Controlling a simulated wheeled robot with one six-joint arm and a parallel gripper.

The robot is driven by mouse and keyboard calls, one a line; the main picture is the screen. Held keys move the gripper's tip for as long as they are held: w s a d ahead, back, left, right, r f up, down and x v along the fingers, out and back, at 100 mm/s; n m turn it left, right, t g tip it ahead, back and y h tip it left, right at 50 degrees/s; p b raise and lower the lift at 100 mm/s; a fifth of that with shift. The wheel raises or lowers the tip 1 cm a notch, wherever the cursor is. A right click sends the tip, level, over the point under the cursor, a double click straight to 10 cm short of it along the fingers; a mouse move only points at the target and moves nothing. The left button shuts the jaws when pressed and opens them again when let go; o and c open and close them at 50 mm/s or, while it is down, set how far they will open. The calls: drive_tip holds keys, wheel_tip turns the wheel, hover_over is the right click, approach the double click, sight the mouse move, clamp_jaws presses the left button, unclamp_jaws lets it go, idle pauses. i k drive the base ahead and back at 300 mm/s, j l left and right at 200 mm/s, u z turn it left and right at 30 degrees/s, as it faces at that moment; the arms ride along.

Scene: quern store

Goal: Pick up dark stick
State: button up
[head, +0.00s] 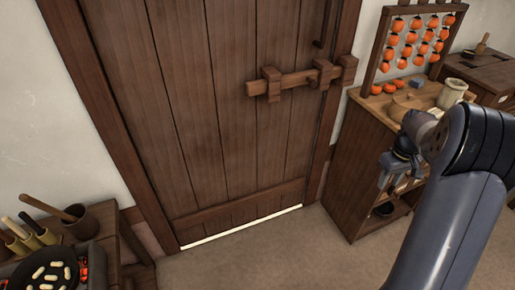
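I cannot be sure which thing is the dark stick. At lower left, a long dark brown stick (46,207) leans out of a dark wooden mortar (82,222). My gripper (388,184) is at the right, in front of the wooden cabinet, far from these sticks. I see nothing held in it, but its fingers are small and partly hidden by my arm, so its opening is unclear.
A closed plank door with a wooden bar (296,82) fills the middle. A cabinet (350,165) at right bears a jar (453,94) and a rack of orange fruit (395,40). A black pan (49,273) sits over glowing coals at lower left. The floor before the door is clear.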

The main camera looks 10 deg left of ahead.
sight(24, 215)
drive_tip(key=i+j+u, duration=0.1)
drive_tip(key=u, duration=0.35)
drive_tip(key=i+u, duration=0.3)
drive_tip(key=u, duration=0.15)
drive_tip(key=i+l+u, duration=0.1)
drive_tip(key=u, duration=0.4)
drive_tip(key=i+l+u, duration=0.15)
drive_tip(key=u, duration=0.3)
drive_tip(key=i+u, duration=0.25)
drive_tip(key=u, duration=0.15)
drive_tip(key=i+u, duration=0.3)
drive_tip(key=u, duration=0.15)
drive_tip(key=i+l+u, duration=0.2)
drive_tip(key=u, duration=0.2)
drive_tip(key=i+l+u, duration=0.2)
drive_tip(key=u, duration=0.25)
drive_tip(key=i+l+u, duration=0.25)
drive_tip(key=i+l, duration=0.05)
